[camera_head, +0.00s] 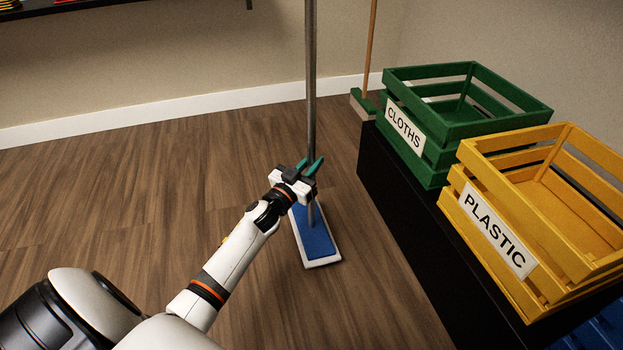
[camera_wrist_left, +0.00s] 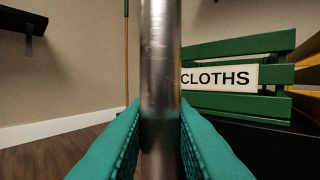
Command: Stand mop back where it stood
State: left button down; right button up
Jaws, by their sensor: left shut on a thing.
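The mop has a grey metal pole (camera_head: 311,80) and a flat blue head with a white rim (camera_head: 318,244). It stands upright, with its head on or very near the wooden floor. My left gripper (camera_head: 314,166) is shut on the pole, low down and above the head. In the left wrist view the metal pole (camera_wrist_left: 160,80) runs between my two teal fingers, which touch it on both sides. The top of the pole is out of view. My right gripper is not in view.
A green crate labelled CLOTHS (camera_head: 432,157) and a yellow crate labelled PLASTIC (camera_head: 465,234) stand on a black stand (camera_head: 395,200) at right. A broom (camera_head: 370,50) stands behind it near the wall. A dark shelf (camera_head: 100,8) hangs upper left. Floor at left is clear.

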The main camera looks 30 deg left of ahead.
pick_arm(q)
notch_tip(320, 180, down, 3)
jog(key=shift+r+b, duration=0.1)
jog(key=shift+b, duration=0.9)
jog(key=c, duration=1.3)
grip_release()
jog(key=shift+f, duration=0.25)
jog(key=s+f+p, duration=0.1)
jog(key=s+p, duration=0.4)
jog(key=s, duration=0.7)
jog(key=shift+a+f+p, duration=0.2)
jog(key=shift+f+p, duration=0.1)
jog(key=shift+f, duration=0.1)
